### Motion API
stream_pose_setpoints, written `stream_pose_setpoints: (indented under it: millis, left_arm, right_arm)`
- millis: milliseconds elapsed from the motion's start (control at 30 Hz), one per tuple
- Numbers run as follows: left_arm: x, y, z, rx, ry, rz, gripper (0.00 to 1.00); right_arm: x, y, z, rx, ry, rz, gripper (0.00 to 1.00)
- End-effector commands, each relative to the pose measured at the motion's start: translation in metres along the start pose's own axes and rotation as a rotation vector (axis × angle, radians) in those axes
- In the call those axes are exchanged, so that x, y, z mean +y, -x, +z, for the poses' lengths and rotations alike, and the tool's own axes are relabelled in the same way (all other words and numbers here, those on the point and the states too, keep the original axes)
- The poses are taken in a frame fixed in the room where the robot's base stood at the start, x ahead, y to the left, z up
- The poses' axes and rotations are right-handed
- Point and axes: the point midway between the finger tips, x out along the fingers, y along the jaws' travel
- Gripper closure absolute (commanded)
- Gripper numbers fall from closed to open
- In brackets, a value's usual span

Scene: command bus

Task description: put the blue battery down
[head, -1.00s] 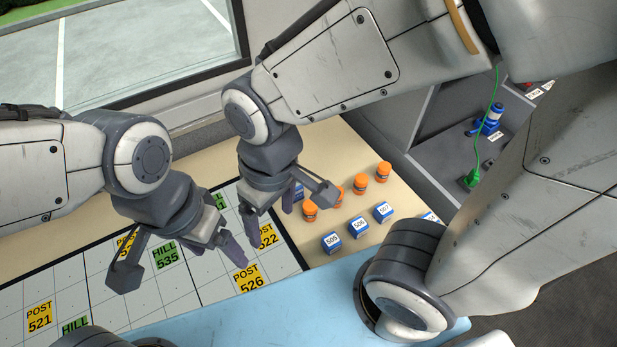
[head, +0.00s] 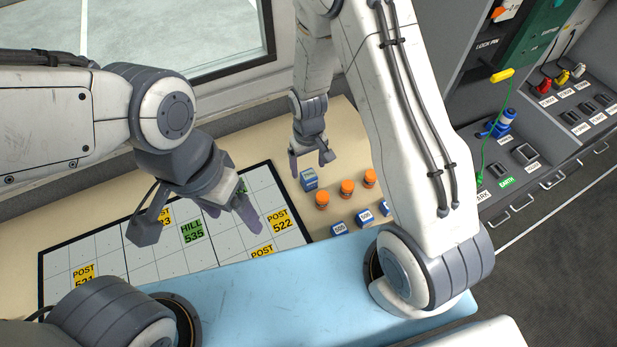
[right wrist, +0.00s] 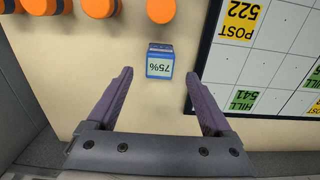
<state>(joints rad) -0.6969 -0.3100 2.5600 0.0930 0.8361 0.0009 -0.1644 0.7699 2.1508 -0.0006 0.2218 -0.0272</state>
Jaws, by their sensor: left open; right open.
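The blue battery (head: 309,180) rests on the beige table beside the map board's right edge. In the right wrist view the blue battery (right wrist: 159,62) shows a white label reading 75%. My right gripper (head: 310,164) is open and empty on the window side of the battery. In the wrist view its fingertips (right wrist: 158,73) lie either side of the battery's near end, with visible gaps. My left gripper (head: 197,229) is open and empty over the map board.
The map board (head: 122,242) carries yellow POST and green HILL tiles. A switch panel with a green cable (head: 487,140) is at the right. Bare table lies around the battery.

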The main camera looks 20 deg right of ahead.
Motion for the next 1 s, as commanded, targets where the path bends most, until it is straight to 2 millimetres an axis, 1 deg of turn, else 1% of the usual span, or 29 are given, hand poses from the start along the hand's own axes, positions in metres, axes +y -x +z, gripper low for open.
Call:
stream_pose_setpoints:
  millis: [33,167,267,400,500,600,867,900,967,1000]
  left_arm:
    - [0.000,0.001,0.000,0.000,0.000,0.000,0.20]
    - [0.000,0.003,0.000,0.000,0.000,0.000,0.20]
    - [0.001,0.008,-0.001,0.000,0.000,0.000,0.20]
    - [0.001,0.018,-0.001,0.000,0.001,0.000,0.20]
    - [0.001,0.019,-0.001,0.000,0.001,0.000,0.20]
    - [0.002,0.021,-0.001,0.000,0.001,0.000,0.20]
    - [0.002,0.020,-0.001,0.000,0.001,0.000,0.20]
    - [0.002,0.020,-0.001,0.000,0.001,0.000,0.20]
    - [0.002,0.020,-0.001,0.000,0.001,0.000,0.20]
    - [0.002,0.020,-0.001,0.000,0.001,0.000,0.20]
  right_arm:
    - [0.000,-0.004,0.000,-0.001,0.000,0.000,0.15]
    - [0.000,-0.010,0.000,0.000,0.001,0.000,0.15]
    - [0.000,-0.018,0.002,-0.003,0.001,0.000,0.15]
    - [0.001,-0.036,0.004,-0.004,0.000,0.000,0.15]
    - [0.001,-0.049,0.003,-0.002,0.001,0.000,0.15]
    - [0.001,-0.057,0.003,-0.001,0.001,0.000,0.15]
    - [0.001,-0.060,0.002,0.002,0.000,0.000,0.15]
    - [0.001,-0.060,0.002,0.002,0.000,0.000,0.19]
    - [0.001,-0.060,0.002,0.001,0.000,0.000,0.42]
    - [0.001,-0.060,0.002,0.001,0.000,0.000,0.57]
